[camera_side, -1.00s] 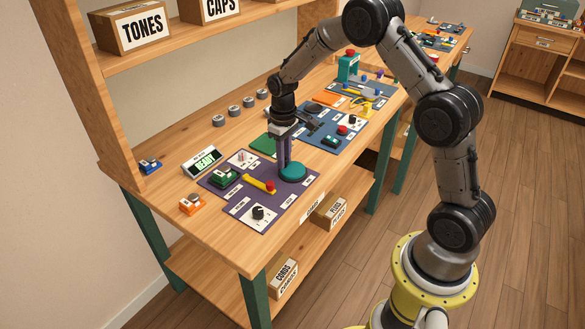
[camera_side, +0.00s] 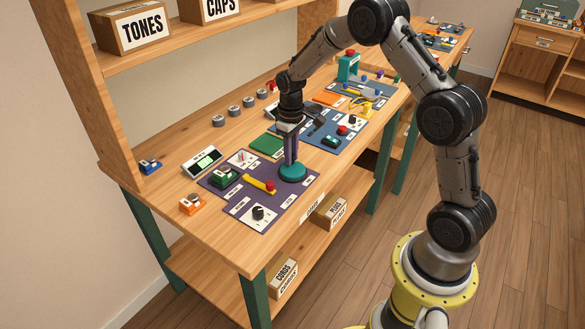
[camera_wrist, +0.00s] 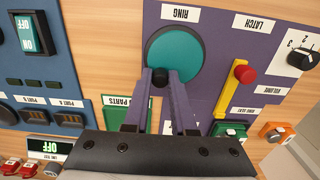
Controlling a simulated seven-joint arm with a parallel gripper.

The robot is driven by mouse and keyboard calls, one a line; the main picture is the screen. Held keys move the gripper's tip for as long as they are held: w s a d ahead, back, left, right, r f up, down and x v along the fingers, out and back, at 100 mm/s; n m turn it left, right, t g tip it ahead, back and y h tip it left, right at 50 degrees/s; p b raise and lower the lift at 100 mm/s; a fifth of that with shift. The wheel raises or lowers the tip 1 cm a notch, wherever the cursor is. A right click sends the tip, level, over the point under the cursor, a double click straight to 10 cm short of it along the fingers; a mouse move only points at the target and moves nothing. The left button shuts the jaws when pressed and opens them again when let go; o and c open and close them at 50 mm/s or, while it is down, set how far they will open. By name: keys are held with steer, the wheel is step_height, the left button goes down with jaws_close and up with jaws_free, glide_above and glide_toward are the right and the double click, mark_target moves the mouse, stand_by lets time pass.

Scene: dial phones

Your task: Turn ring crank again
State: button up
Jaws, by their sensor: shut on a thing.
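The ring crank is a round teal disc (camera_wrist: 185,48) with a black knob (camera_wrist: 160,78), set on the purple panel (camera_wrist: 222,75) beside its RING label in the wrist view. In the side view the teal disc (camera_side: 293,174) lies at the panel's far right end. My gripper (camera_wrist: 161,82) points down at the crank, with its two purple fingers closed on the black knob near the disc's rim. In the side view my gripper (camera_side: 290,160) stands upright over the disc and hides the knob.
A yellow latch lever with a red knob (camera_wrist: 244,73) and a white dial plate (camera_wrist: 303,55) are close by on the purple panel. A green PARTS tray (camera_wrist: 126,115) and a blue panel (camera_wrist: 50,75) lie on the other side. A small display (camera_side: 202,161) stands behind.

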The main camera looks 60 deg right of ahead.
mark_target(297, 164)
steer(key=shift+s+d, duration=0.4)
steer(key=shift+s, duration=0.35)
steer(key=o, duration=0.7)
step_height(297, 164, up, 8)
stand_by(0.8)
